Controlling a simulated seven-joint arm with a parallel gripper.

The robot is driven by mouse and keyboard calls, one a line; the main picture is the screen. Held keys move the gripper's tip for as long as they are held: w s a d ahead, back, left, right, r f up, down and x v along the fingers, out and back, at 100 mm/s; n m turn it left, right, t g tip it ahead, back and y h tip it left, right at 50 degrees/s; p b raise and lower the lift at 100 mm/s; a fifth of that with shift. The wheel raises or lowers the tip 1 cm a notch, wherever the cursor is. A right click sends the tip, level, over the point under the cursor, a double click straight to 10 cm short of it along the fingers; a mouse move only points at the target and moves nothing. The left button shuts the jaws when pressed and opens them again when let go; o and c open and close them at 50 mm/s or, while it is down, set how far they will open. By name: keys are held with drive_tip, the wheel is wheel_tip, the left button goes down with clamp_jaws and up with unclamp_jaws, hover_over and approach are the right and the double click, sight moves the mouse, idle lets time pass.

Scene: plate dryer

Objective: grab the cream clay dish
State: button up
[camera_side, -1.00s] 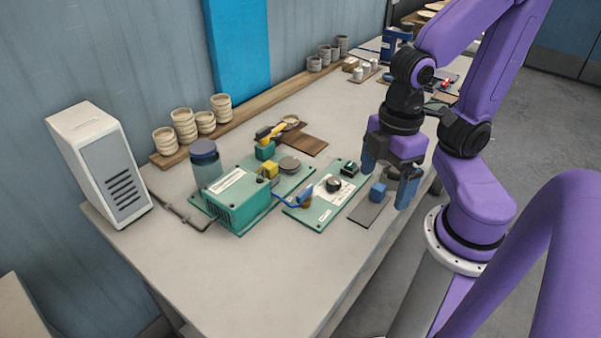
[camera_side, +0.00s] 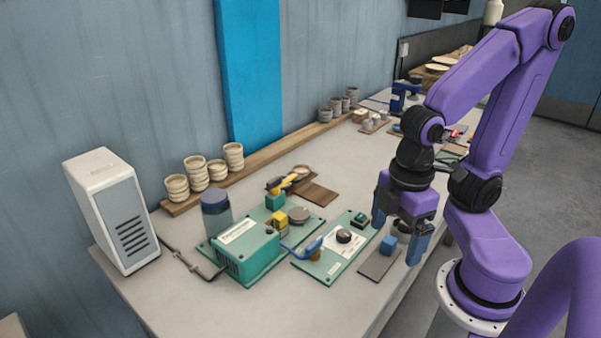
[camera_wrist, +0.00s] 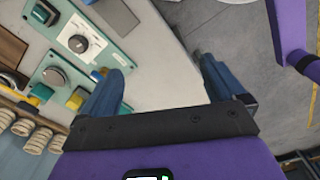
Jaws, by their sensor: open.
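Stacked cream cups (camera_side: 197,172) stand on a wooden shelf at the back. A white vented box (camera_side: 112,210) stands at left.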

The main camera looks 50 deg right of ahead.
drive_tip(key=shift+c, duration=0.3)
idle(0.4)
drive_tip(key=w+d+f+m+t+y, duration=0.1)
drive_tip(key=w+d+m+y, duration=0.15)
drive_tip(key=w+m, duration=0.55)
drive_tip(key=w+d+f+m+y, duration=0.15)
drive_tip(key=w+m+y, duration=0.35)
drive_tip(key=m, duration=0.6)
drive_tip(key=w+d+f+m+t+y, duration=0.1)
drive_tip(key=w+f+m+y, duration=0.15)
drive_tip(key=w+m, duration=0.6)
drive_tip(key=w+d+f+m+t+h, duration=0.2)
drive_tip(key=d+m+t+h, duration=0.3)
drive_tip(key=d+m, duration=0.65)
drive_tip(key=w+d+f+m+t+h, duration=0.25)
drive_tip(key=d+m+t, duration=0.45)
drive_tip(key=d, duration=0.7)
drive_tip(key=g, duration=0.1)
approach(295, 169)
drive_tip(key=shift+w+m+h, duration=0.25)
drive_tip(key=shift+w+m, duration=0.05)
drive_tip(key=shift+a+x, duration=0.2)
drive_tip(key=shift+x, duration=1.15)
drive_tip(key=shift+a+x, duration=0.15)
drive_tip(key=shift+x, duration=1.15)
